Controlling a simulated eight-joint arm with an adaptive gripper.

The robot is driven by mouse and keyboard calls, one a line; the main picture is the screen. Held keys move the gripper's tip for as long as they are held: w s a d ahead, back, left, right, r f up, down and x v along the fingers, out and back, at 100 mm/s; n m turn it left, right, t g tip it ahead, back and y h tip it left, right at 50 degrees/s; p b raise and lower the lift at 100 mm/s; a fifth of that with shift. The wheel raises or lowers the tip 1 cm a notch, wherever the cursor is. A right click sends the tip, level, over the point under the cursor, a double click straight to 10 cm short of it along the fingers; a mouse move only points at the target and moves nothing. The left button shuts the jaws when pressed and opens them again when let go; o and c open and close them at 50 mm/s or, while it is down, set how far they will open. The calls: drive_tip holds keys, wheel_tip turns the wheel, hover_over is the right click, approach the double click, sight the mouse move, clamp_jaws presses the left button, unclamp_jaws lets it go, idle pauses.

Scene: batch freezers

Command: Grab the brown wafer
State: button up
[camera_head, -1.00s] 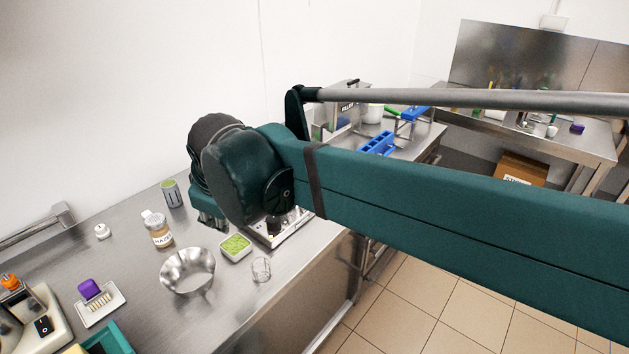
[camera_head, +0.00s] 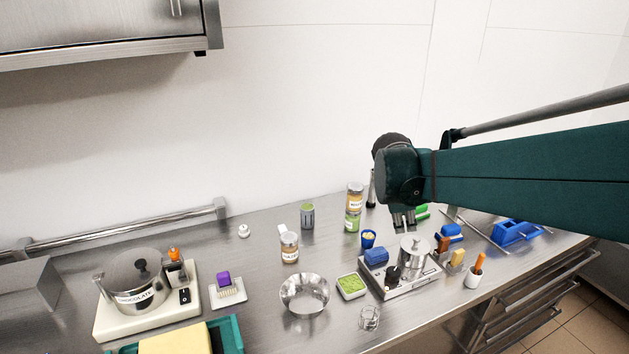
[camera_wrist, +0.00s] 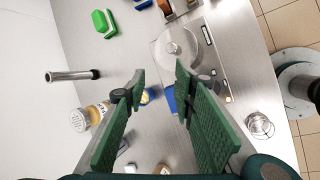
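No object is clearly recognisable as a brown wafer. A small upright brown piece (camera_head: 443,244) stands just right of the steel pot in the head view and may be it. A brown piece also shows at the top edge of the wrist view (camera_wrist: 165,6), cut off by the frame. My gripper (camera_head: 403,222) points down above the back of the counter, left of and apart from the brown piece. In the wrist view its two green fingers (camera_wrist: 160,74) are spread, with nothing held between them.
Stacked jars (camera_head: 354,205) and a blue cup (camera_head: 368,239) stand to the left. A tan block (camera_head: 457,258) and a white cup (camera_head: 472,278) stand right.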

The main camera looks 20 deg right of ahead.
drive_tip(key=d+f+n+g+h+p, duration=0.1)
drive_tip(key=d+f+n+p, duration=0.15)
drive_tip(key=d, duration=0.55)
drive_tip(key=d+f+n+g+p, duration=0.1)
drive_tip(key=d+n+g+p, duration=0.15)
drive_tip(key=d, duration=0.55)
drive_tip(key=b, duration=0.1)
approach(445, 239)
drive_tip(key=shift+s+d+f+t, duration=0.1)
drive_tip(key=shift+d+f+t, duration=0.1)
drive_tip(key=shift+d+f, duration=0.25)
drive_tip(key=shift+s+d+f+t, duration=0.15)
drive_tip(key=shift+d+f, duration=0.1)
drive_tip(key=shift+f, duration=0.45)
drive_tip(key=shift+w, duration=0.1)
drive_tip(key=shift+b+x, duration=0.3)
drive_tip(key=shift+x, duration=0.95)
drive_tip(key=shift+d+f, duration=0.1)
drive_tip(key=shift+d, duration=0.05)
drive_tip(key=shift+b+x, duration=0.45)
drive_tip(key=shift+x, duration=2)
